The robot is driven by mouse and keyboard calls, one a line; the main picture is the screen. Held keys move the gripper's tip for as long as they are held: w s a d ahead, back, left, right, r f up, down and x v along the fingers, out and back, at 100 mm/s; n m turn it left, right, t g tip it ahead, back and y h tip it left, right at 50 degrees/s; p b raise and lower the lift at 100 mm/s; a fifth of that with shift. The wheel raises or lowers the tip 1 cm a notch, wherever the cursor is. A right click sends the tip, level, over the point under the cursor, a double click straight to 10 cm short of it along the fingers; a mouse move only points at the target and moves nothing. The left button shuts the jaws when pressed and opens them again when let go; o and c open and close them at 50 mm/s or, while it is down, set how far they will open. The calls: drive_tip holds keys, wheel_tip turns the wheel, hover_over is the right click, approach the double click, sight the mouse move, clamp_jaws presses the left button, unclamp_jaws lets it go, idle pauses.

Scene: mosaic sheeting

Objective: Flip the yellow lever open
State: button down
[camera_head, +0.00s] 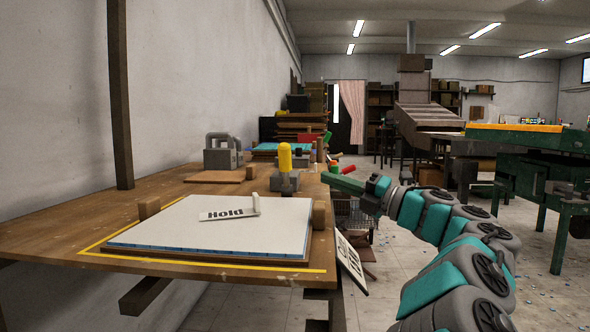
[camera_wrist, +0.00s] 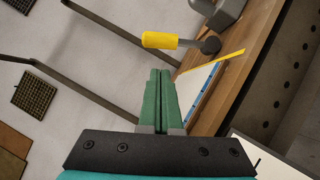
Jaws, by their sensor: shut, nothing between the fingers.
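The yellow lever (camera_head: 285,157) stands upright on a grey base (camera_head: 284,183) near the right edge of the wooden bench. In the wrist view the yellow lever handle (camera_wrist: 160,40) lies beyond my fingertips, with its grey arm running right to a round pivot (camera_wrist: 210,46). My gripper (camera_head: 324,177) is to the right of the lever in the head view, its green fingers pointing left toward it. My gripper also shows in the wrist view (camera_wrist: 160,72), where the two fingers are pressed together with nothing between them. A gap shows between the fingertips and the handle.
A grey weight-like block (camera_head: 222,152) is farther back. A sign (camera_head: 350,262) hangs off the bench's right side.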

sight(286, 171)
drive_tip(key=shift+a, duration=0.1)
idle(0.3)
drive_tip(key=x, duration=0.9)
drive_tip(key=shift+w+a+b, duration=0.2)
drive_tip(key=shift+a+b, duration=0.1)
drive_tip(key=shift+b, duration=0.05)
drive_tip(key=shift+r, duration=0.1)
drive_tip(key=shift+r, duration=0.1)
